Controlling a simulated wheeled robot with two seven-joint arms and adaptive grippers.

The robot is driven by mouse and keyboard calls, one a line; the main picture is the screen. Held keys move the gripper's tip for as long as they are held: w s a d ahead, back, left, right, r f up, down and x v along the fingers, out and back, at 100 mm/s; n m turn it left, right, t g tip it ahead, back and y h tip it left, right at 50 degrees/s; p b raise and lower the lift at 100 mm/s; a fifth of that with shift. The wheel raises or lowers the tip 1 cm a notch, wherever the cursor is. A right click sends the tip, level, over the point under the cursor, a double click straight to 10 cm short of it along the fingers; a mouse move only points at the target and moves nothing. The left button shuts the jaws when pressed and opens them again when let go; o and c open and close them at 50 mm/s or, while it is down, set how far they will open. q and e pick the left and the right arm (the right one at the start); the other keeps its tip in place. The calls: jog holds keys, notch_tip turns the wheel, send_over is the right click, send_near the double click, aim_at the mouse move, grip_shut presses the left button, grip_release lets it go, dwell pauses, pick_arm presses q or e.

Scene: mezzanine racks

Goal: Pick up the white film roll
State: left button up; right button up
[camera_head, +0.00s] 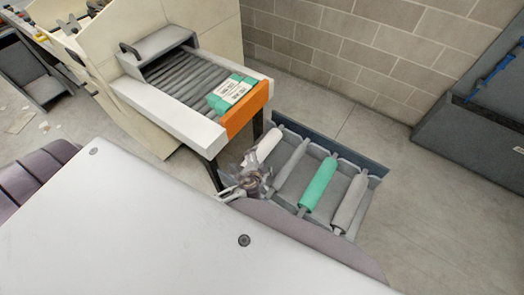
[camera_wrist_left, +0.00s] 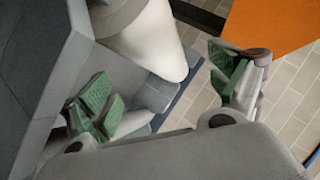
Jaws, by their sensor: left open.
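The white film roll (camera_head: 267,145) lies at the left end of a grey rack, partly hidden by my left gripper in the head view. In the left wrist view the white film roll (camera_wrist_left: 152,42) is a large pale cylinder at the top, its end reaching toward the space between the fingers. My left gripper (camera_head: 254,179) is at the roll's near end. Its green-padded fingers are spread wide in the left wrist view (camera_wrist_left: 166,82), with nothing clamped between them. Whether a finger touches the roll cannot be told. My right gripper is not in view.
The rack (camera_head: 345,158) also holds a grey roll (camera_head: 292,163), a green roll (camera_head: 320,185) and another grey roll (camera_head: 350,203). A roller conveyor with an orange end (camera_head: 246,109) and a green labelled pack (camera_head: 232,93) stands close behind.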

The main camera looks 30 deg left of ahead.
aim_at(262, 154)
pick_arm(q)
jog(key=shift+x, duration=1.05)
jog(key=shift+w, duration=0.1)
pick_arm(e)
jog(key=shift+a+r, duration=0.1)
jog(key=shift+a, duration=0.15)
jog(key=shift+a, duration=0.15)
pick_arm(q)
jog(key=shift+w, duration=0.1)
jog(key=shift+w+a+f+p, duration=0.1)
jog(key=shift+w+f+p, duration=0.15)
jog(key=shift+w, duration=0.35)
jog(key=shift+w+a+f+p, duration=0.1)
jog(key=shift+w+f+p, duration=0.15)
jog(key=shift+w, duration=0.4)
jog(key=shift+x, duration=1.2)
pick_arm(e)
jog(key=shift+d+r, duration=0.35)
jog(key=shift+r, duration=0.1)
pick_arm(q)
jog(key=shift+c, duration=0.2)
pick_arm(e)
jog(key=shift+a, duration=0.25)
